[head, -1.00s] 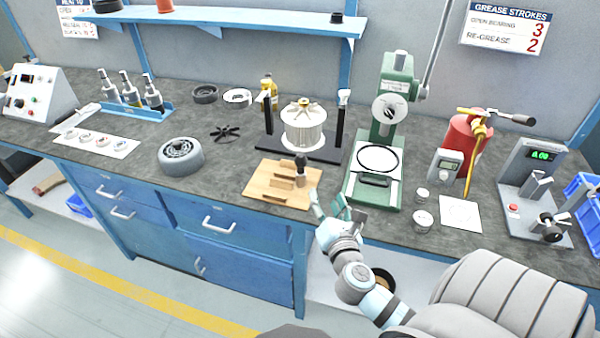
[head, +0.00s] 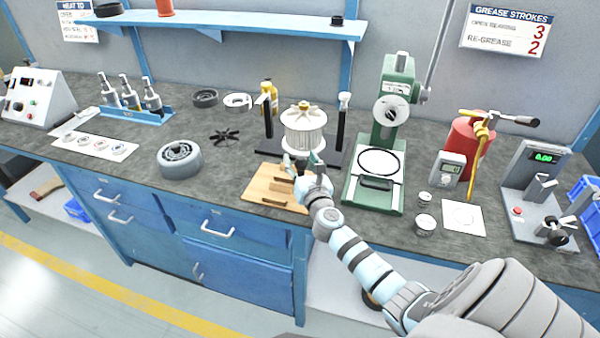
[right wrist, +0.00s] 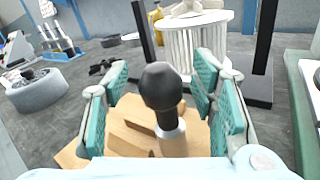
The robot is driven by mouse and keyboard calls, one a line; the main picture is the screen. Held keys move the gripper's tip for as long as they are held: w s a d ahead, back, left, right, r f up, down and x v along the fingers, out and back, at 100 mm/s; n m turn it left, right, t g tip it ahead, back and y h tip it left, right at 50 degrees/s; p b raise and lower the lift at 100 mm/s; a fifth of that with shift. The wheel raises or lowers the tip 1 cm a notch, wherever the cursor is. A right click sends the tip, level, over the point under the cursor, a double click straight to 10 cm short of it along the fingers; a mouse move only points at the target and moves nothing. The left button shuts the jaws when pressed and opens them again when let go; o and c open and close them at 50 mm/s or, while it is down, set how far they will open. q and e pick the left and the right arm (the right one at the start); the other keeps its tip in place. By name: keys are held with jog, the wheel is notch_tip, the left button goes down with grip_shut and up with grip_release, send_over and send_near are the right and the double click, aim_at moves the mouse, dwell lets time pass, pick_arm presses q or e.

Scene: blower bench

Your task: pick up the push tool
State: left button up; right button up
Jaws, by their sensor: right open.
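The push tool (right wrist: 160,95) has a black rounded knob and a light metal collar. It stands upright in the wooden block (right wrist: 130,132) in the right wrist view. My right gripper (right wrist: 162,88) is open, with its teal pads on either side of the knob, apart from it. In the head view, my right gripper (head: 303,163) is over the right part of the wooden block (head: 262,184) and largely hides the tool. My left gripper is not in view.
The white finned rotor (head: 303,133) on its black stand is just behind the block. The green press (head: 376,185) stands to the right. A grey ring-shaped part (head: 180,160) and a black fan (head: 224,136) lie to the left. The bench front between them is clear.

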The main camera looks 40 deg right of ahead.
jog(key=shift+s+r, duration=0.1)
jog(key=shift+s, duration=0.05)
grip_shut()
jog(key=shift+r, duration=0.1)
